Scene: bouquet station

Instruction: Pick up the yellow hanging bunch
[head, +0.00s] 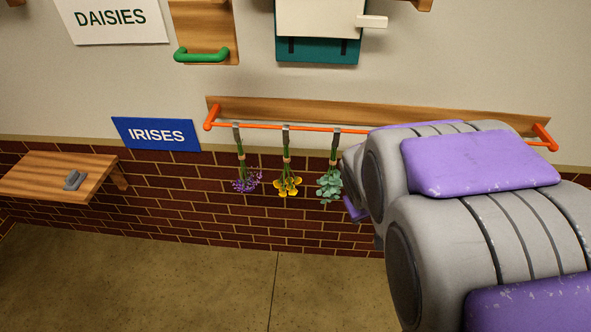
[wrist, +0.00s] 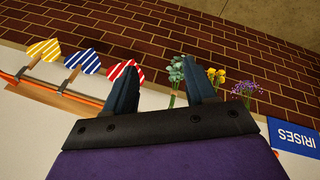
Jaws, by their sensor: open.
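The yellow bunch (head: 287,187) hangs head down from the orange rail (head: 265,127) by a grey clip, the middle of three bunches. It also shows in the wrist view (wrist: 217,75), just right of the right finger. My gripper (wrist: 163,82) is open with nothing held. In the wrist view the grey-green leafy bunch (wrist: 176,72) appears between the fingers, seemingly beyond them. In the head view my arm hides most of the gripper.
A purple bunch (head: 246,181) hangs left of the yellow one. Striped yellow, blue and red pieces (wrist: 89,61) hang along a rail in the wrist view. An IRISES sign (head: 156,134) and wooden shelf (head: 60,175) are at left. The floor below is clear.

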